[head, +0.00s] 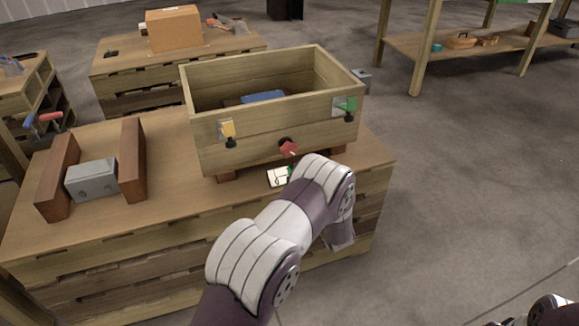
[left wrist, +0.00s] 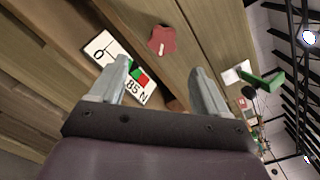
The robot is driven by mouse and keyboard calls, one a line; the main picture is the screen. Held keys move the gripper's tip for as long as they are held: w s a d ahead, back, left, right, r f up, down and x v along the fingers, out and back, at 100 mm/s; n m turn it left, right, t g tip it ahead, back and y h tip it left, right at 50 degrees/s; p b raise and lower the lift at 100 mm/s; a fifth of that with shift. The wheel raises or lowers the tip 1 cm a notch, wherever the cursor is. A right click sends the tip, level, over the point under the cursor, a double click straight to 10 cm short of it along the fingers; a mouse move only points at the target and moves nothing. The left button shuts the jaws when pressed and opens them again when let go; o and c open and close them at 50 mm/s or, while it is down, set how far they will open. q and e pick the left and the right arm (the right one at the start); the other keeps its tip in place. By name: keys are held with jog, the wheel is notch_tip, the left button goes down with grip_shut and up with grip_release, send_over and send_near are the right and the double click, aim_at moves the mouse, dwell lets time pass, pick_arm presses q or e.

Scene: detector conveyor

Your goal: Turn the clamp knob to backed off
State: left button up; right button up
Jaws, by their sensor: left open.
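The clamp knob (head: 288,147) is a small red lobed knob on the lower front of a wooden box (head: 225,158). It also shows in the left wrist view (left wrist: 162,38), with a short pale mark on it. A white card (head: 278,178) with a red and a green patch sits below the knob; in the left wrist view the card (left wrist: 101,48) shows a circle and "85 N". My left gripper (left wrist: 161,70) is open and empty, its fingers pointing toward the knob and apart from it. In the head view my arm hides the fingers. My right gripper is out of view.
The box stands on a wooden bench (head: 100,237). A grey block (head: 91,180) lies between two brown bars at left. Floor is clear at right.

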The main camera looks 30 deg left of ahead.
aim_at(290, 152)
pick_arm(q)
jog(key=b+x, duration=0.3)
jog(key=x, duration=0.7)
jog(key=shift+w+a+r, duration=0.1)
jog(key=shift+w+a, duration=0.15)
jog(key=shift+a, duration=0.05)
jog(key=shift+w+a+r, duration=0.1)
jog(key=shift+w+a, duration=0.1)
jog(key=shift+c, duration=0.2)
jog(key=c, duration=1)
